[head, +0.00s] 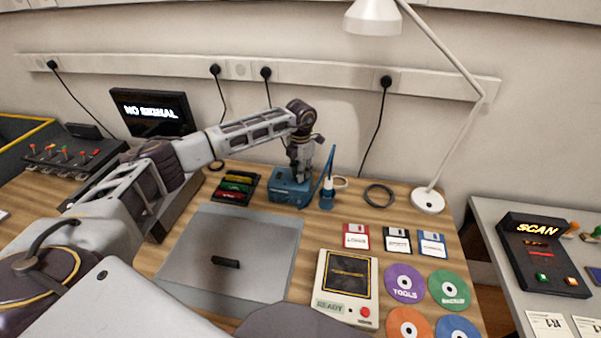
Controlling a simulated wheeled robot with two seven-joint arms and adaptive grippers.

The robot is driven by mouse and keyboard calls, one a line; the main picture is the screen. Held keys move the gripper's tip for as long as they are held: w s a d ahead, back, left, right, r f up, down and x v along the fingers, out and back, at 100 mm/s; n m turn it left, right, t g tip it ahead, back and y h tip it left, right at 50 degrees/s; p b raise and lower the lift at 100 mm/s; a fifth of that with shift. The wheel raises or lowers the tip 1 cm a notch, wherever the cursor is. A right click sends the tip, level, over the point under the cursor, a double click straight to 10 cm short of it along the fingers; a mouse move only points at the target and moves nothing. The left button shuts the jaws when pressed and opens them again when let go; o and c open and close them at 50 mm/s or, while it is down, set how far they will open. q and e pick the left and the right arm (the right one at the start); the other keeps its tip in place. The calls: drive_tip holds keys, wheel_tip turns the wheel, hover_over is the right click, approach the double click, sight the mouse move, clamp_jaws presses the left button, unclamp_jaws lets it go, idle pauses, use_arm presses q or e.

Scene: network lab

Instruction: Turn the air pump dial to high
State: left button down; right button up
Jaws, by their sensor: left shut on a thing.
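The air pump is a small blue box (286,190) at the back middle of the wooden table. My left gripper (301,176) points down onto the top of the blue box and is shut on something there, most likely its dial. The dial itself is hidden behind the fingers, so its setting cannot be read. My right gripper is not in view.
A blue soldering-iron-like tool in a holder (327,193) stands just right of the pump. A tray of coloured cartridges (236,187) lies to its left. A grey mat (200,262), floppy disks (397,241), discs (404,284) and a lamp base (428,201) surround it.

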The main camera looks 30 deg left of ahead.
use_arm(q)
drive_tip(key=c, duration=1.3)
unclamp_jaws()
drive_tip(key=shift+r, duration=6.05)
drive_tip(key=shift+s+f, duration=0.1)
